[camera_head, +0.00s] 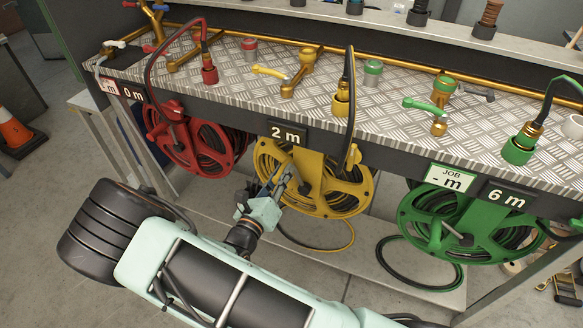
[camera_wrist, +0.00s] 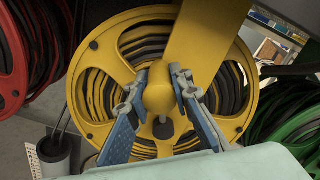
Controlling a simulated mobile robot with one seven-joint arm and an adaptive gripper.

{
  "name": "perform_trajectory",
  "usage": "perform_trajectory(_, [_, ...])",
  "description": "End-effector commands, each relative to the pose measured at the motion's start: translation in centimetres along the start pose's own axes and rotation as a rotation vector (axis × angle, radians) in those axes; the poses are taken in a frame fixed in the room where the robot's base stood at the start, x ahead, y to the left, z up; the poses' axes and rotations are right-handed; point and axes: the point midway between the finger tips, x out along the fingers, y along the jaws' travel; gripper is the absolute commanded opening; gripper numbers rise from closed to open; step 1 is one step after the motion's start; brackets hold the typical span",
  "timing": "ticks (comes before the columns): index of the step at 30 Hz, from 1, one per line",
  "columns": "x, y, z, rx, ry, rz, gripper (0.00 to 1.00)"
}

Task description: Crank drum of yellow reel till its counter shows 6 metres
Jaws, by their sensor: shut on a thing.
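The yellow reel (camera_head: 338,192) hangs under the bench edge between a red and a green reel. Its counter (camera_head: 286,134) reads 2 m. In the wrist view the yellow drum (camera_wrist: 98,78) fills the middle, with black hose wound behind its spokes. My gripper (camera_head: 283,178) reaches the left side of the yellow reel. In the wrist view my gripper (camera_wrist: 160,92) is shut on the yellow crank knob (camera_wrist: 159,88), one finger on each side. The crank arm behind the knob is mostly hidden.
The red reel (camera_head: 190,143) at left has a counter reading 0 m. The green reel (camera_head: 450,230) at right has a counter reading 6 m and a JOB card (camera_head: 449,178). Valves and couplings stand on the bench top (camera_head: 330,85).

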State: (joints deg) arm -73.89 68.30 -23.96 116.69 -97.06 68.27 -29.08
Motion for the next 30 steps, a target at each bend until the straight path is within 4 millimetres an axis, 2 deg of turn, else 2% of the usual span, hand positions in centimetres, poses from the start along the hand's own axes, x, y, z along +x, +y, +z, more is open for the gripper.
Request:
perform_trajectory(1, [-0.1, 0.7, 0.4, -0.04, -0.002, 0.006, 0.0])
perform_trajectory(9, [-0.1, 3.8, 0.3, -0.287, -0.004, 0.005, 0.0])
perform_trajectory(18, [-0.1, 6.3, -0.3, -0.504, -0.004, 0.004, 0.0])
perform_trajectory(30, [-0.1, 7.6, -0.9, -0.507, -0.002, 0.006, 0.0])
